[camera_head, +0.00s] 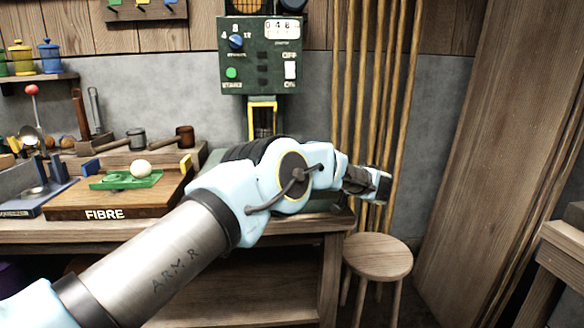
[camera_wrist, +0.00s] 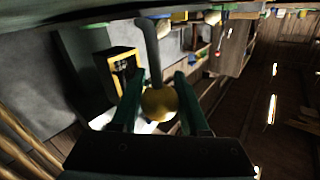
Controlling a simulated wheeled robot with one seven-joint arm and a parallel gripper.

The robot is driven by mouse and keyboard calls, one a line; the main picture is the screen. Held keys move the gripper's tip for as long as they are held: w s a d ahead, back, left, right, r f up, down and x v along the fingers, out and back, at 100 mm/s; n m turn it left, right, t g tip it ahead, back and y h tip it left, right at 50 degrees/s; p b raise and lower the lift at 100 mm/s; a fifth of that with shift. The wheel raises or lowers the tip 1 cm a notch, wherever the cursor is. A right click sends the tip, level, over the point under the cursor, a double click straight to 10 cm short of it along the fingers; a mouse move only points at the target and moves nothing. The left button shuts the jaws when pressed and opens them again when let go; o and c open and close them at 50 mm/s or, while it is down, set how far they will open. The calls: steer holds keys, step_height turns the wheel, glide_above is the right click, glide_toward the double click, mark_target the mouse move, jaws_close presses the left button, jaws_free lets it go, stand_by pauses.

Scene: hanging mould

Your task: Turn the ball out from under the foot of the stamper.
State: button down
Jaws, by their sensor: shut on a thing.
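The stamper (camera_head: 260,58) is a green machine with a dial, counter and OFF/ON switch on the back wall. Its yellow frame (camera_head: 262,107) stands below, and shows in the wrist view too (camera_wrist: 122,70). My arm hides the stamper's foot and anything under it. In the wrist view my gripper (camera_wrist: 160,90) is shut on a yellow round piece (camera_wrist: 159,104), with a grey bent bar (camera_wrist: 149,48) reaching away beyond it. Whether bar and round piece are one tool, I cannot tell. A white ball (camera_head: 141,168) sits on a green tray (camera_head: 125,182).
The green tray lies on a wooden board marked FIBRE (camera_head: 105,212) at the left of the bench. Mallets (camera_head: 135,139) and other tools stand behind it. Tall wooden poles (camera_head: 365,100) lean at the right, above a round stool (camera_head: 377,257).

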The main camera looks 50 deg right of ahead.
steer(key=shift+d+y, duration=0.3)
stand_by(0.4)
steer(key=shift+c, duration=2.2)
jaws_free()
steer(key=s+d, duration=0.1)
steer(key=s, duration=0.9)
steer(key=shift+s+d+b, duration=0.3)
steer(key=shift+d+b, duration=0.05)
steer(key=shift+b, duration=0.05)
